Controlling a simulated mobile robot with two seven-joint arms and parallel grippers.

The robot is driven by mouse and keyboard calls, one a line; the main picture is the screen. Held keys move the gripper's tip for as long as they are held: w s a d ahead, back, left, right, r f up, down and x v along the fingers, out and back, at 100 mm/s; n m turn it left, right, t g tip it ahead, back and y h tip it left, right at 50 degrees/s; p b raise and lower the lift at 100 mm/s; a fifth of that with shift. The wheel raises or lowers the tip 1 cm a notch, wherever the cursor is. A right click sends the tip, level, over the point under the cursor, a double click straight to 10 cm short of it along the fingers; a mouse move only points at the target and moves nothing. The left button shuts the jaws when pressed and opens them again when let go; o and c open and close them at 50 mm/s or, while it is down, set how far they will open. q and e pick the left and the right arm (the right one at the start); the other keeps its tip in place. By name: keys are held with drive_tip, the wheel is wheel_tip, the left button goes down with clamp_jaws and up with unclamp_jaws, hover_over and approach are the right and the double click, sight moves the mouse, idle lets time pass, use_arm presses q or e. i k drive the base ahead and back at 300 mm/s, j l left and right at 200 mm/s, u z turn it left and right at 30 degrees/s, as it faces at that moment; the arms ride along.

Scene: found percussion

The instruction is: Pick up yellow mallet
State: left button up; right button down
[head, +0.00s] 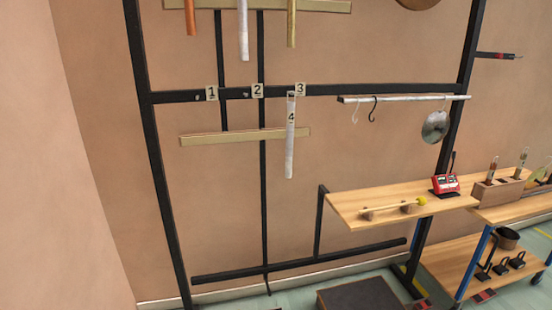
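The yellow mallet (421,201) lies on a wooden shelf (347,207) at the right of the head view. It has a round yellow head at its right end and a thin pale handle running to the left. The handle rests across two small wooden blocks (368,214). Neither of my grippers shows in the head view, so nothing is seen touching the mallet.
A red device (445,185) stands on the shelf right of the mallet. A black frame (155,180) holds hanging tubes, one white tube (290,150) marked 4. A metal disc (435,126) hangs above the shelf. A dark box (360,295) is on the floor. A cart (500,212) stands right.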

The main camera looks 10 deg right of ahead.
sight(421, 201)
drive_tip(key=z, duration=1.25)
